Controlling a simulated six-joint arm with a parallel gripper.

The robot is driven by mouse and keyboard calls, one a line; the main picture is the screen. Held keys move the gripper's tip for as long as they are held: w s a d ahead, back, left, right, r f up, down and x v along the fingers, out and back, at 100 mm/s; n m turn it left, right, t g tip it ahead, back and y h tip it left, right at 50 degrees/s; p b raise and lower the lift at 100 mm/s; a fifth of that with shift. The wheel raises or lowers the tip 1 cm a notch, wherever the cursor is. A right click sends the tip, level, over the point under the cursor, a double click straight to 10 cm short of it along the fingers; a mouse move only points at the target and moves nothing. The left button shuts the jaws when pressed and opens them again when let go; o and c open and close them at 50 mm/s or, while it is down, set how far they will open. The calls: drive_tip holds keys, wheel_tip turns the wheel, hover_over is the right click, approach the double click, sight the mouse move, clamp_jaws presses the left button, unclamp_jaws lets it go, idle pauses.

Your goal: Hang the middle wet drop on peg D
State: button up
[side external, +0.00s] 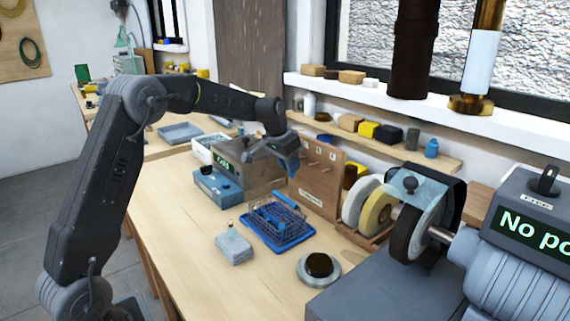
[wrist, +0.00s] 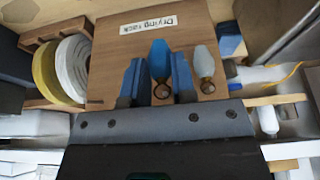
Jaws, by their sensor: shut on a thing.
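My gripper (wrist: 157,78) has its two blue fingers around a blue drop (wrist: 159,60) in front of the wooden drying rack (wrist: 110,60). A round brown peg end (wrist: 162,91) shows at the drop's base; I cannot tell whether the drop hangs on it. A pale grey drop (wrist: 204,62) is beside the right finger, at another brown peg end (wrist: 207,87). In the side external view my gripper (side external: 291,165) is at the left end of the rack (side external: 314,195), and the held drop cannot be made out. Peg letters are unreadable.
A blue tray (side external: 248,236) with a wire rack and blue pieces stands in front of the drying rack. A grey block (side external: 233,247) and a round dish (side external: 318,268) are near it. A grey-blue box (side external: 217,188) is left.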

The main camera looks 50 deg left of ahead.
drive_tip(key=shift+w+f, duration=0.2)
drive_tip(key=shift+w, duration=0.75)
drive_tip(key=shift+w+f, duration=0.15)
drive_tip(key=shift+w, duration=0.8)
drive_tip(key=shift+w+d, duration=0.1)
drive_tip(key=o, duration=0.7)
drive_tip(key=shift+o, duration=0.2)
drive_tip(key=shift+v, duration=0.8)
drive_tip(key=s+r, duration=0.4)
drive_tip(key=r, duration=0.1)
